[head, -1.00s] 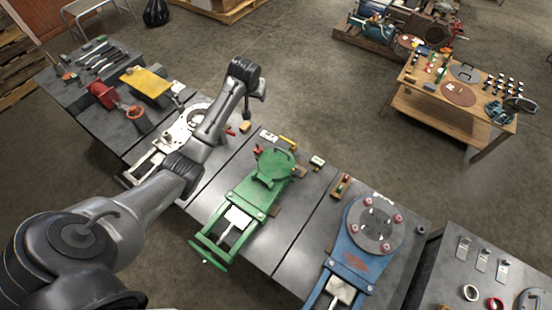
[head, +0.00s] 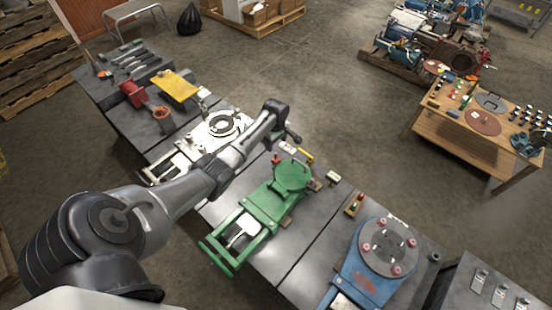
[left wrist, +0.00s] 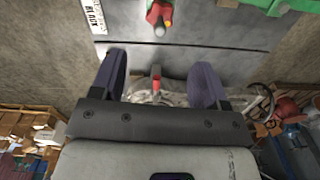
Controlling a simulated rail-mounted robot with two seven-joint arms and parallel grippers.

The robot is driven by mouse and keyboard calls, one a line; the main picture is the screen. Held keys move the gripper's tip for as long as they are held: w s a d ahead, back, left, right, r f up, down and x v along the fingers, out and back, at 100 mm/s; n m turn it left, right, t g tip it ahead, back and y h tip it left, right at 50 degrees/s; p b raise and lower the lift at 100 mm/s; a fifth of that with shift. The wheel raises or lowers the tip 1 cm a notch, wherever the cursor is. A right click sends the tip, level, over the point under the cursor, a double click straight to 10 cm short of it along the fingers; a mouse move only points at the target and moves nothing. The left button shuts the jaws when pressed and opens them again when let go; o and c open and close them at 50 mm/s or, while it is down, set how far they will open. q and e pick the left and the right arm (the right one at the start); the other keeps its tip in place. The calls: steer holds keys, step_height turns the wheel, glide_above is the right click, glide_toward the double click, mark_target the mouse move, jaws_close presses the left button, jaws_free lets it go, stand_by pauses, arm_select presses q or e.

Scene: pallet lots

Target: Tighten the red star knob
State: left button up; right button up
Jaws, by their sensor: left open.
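My left gripper (head: 292,136) hangs over the bench between the white fixture (head: 212,132) and the green fixture (head: 262,205). In the left wrist view my left gripper (left wrist: 160,72) is open, its two dark fingers spread wide with nothing held. Between them, farther off, a small red-tipped part (left wrist: 156,76) stands by a pale fixture. A red knob-like part (left wrist: 160,14) with a yellow spot lies above the fingers. In the head view a small red part (head: 276,159) sits beside the green fixture. I cannot tell which red part is the star knob. My right gripper is out of view.
A blue fixture (head: 365,275) with a round plate and red knobs stands to the right on the bench. A red vise (head: 133,92) and a yellow plate (head: 175,85) are at the left. A wooden table (head: 470,130) stands apart, with open floor between.

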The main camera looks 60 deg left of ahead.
mark_target(276, 159)
arm_select(q)
step_height(276, 159, down, 9)
steer(key=b, duration=0.3)
steer(key=shift+f, duration=0.15)
steer(key=shift+f+b, duration=0.65)
steer(key=shift+f, duration=0.3)
steer(key=shift+c, duration=0.2)
steer(key=c, duration=0.9)
